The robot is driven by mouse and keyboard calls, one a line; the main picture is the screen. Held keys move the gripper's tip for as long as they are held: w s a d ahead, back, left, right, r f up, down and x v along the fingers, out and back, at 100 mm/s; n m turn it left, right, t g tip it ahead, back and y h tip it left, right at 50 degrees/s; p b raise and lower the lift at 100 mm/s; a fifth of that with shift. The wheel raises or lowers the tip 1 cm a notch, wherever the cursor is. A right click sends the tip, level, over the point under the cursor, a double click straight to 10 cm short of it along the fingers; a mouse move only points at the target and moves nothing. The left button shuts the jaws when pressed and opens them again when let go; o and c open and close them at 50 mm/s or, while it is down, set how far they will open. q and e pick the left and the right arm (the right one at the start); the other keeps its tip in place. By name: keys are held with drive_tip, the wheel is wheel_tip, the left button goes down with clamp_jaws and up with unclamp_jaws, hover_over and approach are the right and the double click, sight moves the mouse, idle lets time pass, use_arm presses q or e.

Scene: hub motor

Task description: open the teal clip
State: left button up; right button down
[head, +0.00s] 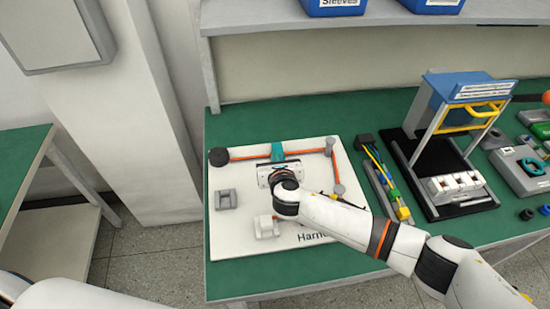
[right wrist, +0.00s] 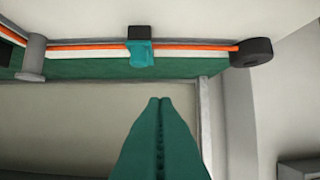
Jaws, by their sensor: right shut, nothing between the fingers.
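The teal clip (head: 278,152) sits on the orange cable along the back of the white harness board. In the right wrist view the clip (right wrist: 140,53) has a teal body and a dark part against it, with the cable passing through. I cannot tell whether its latch is open. My right gripper (head: 277,174) is just in front of the clip in the head view, its fingertips hidden by my wrist. In the right wrist view its green fingers (right wrist: 158,100) are shut together and empty, and appear apart from the clip. My left gripper is out of view.
The white board (head: 235,235) carries a dark round end piece (head: 218,156), grey posts (head: 338,188) and a grey block (head: 226,199).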

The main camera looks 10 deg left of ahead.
drive_tip(key=v, duration=1.2)
drive_tip(key=shift+r, duration=0.1)
